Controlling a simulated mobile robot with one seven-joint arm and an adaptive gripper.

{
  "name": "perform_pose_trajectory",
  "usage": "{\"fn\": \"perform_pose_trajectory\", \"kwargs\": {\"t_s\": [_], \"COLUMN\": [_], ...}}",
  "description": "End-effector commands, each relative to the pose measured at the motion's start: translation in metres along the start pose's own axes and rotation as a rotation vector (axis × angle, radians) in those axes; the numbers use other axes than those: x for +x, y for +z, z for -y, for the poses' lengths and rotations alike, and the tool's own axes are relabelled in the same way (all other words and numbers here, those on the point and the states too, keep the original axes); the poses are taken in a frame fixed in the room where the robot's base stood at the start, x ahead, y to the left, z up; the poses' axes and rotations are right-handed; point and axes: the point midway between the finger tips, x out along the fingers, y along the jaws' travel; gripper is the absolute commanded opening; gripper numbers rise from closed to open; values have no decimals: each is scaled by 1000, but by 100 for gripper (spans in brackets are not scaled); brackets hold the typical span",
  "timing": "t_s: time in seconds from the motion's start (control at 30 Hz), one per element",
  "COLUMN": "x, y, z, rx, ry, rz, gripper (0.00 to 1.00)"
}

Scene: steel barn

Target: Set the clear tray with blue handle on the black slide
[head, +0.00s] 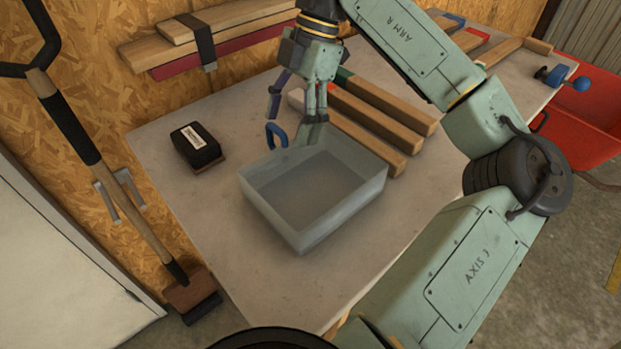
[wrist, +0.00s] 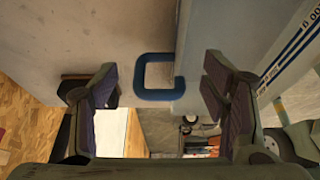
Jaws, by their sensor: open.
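The clear tray (head: 268,212) stands upright on the grey table, looking empty. Its blue handle (head: 271,131) sticks out from the tray's far left wall. My gripper (head: 296,112) is open beside that wall, with its fingers pointing down near the handle. In the wrist view, the square blue handle (wrist: 155,96) shows between the two spread fingers of my gripper (wrist: 158,92), with room on both sides. I see no contact. I cannot make out with certainty any black slide; a black block with a white label (head: 197,145) lies on the table left of the tray.
Wooden bars (head: 375,130) lie right of and behind the tray. Boards (head: 230,28) are strapped at the wall. A shovel (head: 110,175) leans at the left. A red bin (head: 585,115) stands right of the table (head: 270,285). The table's near left part is clear.

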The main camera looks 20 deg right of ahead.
Motion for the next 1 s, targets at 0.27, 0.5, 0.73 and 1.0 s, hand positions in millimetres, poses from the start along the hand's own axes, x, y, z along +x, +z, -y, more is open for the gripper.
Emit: {"fn": "perform_pose_trajectory", "kwargs": {"t_s": [0.27,0.5,0.73,1.0], "x": [33,53,53,53], "y": [-2,-1,0,0], "z": [-1,-2,-2,-2], "rx": [-3,-3,-2,-2], "ry": [0,2,2,2], "rz": [-4,-1,0,-1], "gripper": [68,68,64,46]}}
